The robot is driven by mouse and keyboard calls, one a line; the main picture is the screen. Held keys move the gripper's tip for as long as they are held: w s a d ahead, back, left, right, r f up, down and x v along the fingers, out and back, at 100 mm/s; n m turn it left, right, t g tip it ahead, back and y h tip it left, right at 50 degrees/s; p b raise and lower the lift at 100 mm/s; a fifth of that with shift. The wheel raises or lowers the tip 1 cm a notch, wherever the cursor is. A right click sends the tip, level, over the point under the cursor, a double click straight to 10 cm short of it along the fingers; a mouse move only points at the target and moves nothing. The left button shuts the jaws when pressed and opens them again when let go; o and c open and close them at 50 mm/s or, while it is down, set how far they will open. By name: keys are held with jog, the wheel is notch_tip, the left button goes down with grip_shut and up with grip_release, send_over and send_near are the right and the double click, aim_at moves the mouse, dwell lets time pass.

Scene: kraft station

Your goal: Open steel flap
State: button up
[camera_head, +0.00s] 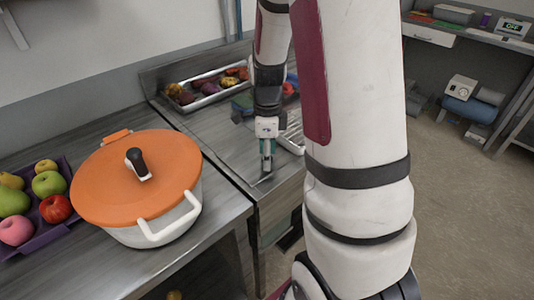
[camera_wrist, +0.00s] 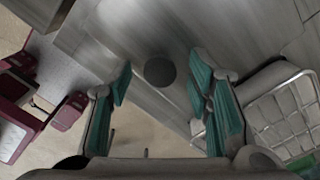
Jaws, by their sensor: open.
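My gripper (camera_head: 266,168) points down over the front part of a steel counter (camera_head: 200,125), close to its front edge. It is open, with its two green-padded fingers (camera_wrist: 163,92) apart and nothing between them. In the wrist view, a smooth steel surface (camera_wrist: 135,35) lies beyond the fingers, with a dark round spot (camera_wrist: 160,70) showing between them. I cannot tell whether this spot is a hole or a knob. The steel flap's outline is not clear in either view, and I cannot tell whether the fingertips touch the steel.
A wire rack (camera_wrist: 280,112) lies just right of my gripper. A steel tray of produce (camera_head: 206,88) stands at the back of the counter. An orange-lidded pot (camera_head: 130,180) and a purple fruit tray (camera_head: 62,228) are to the left. My arm hides much of the right side.

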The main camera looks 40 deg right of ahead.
grip_shut()
jog(key=shift+r, duration=0.1)
